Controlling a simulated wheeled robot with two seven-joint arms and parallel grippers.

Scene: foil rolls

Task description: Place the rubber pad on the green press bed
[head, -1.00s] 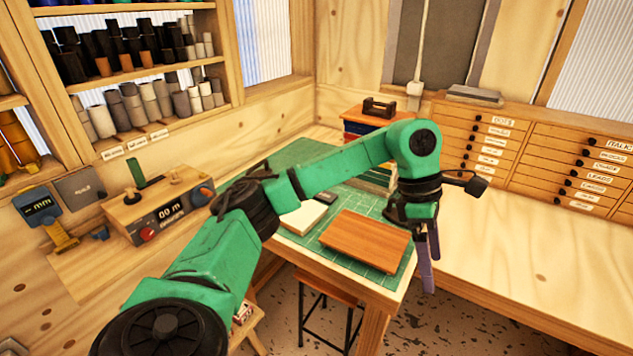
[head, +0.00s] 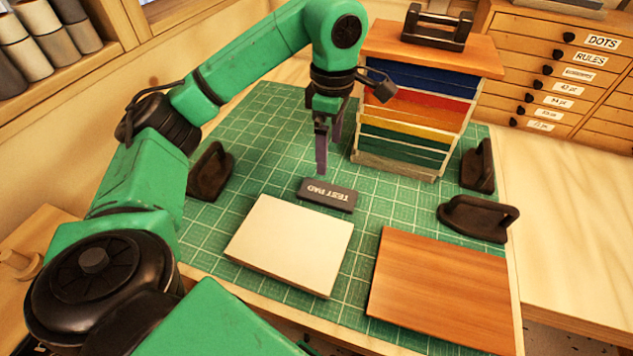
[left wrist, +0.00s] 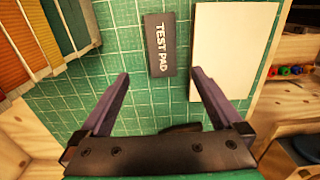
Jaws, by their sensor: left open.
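The dark rubber pad (head: 328,195), lettered TEST PAD, lies flat on a green gridded mat (head: 255,135). My left gripper (head: 321,168) points down just behind the pad in the head view, open and empty. In the left wrist view, the pad (left wrist: 160,45) lies ahead of the gap between the open fingers (left wrist: 160,74). A stack of coloured layers (head: 415,110), blue, red, yellow and green, stands behind the pad to the right. I cannot tell which green surface is the press bed. My right gripper is not in view.
A cream board (head: 290,245) lies close in front of the pad. A brown wooden board (head: 440,290) lies to its right. Black handled blocks stand at the left (head: 210,172) and right (head: 478,217). Bare mat lies left of the pad.

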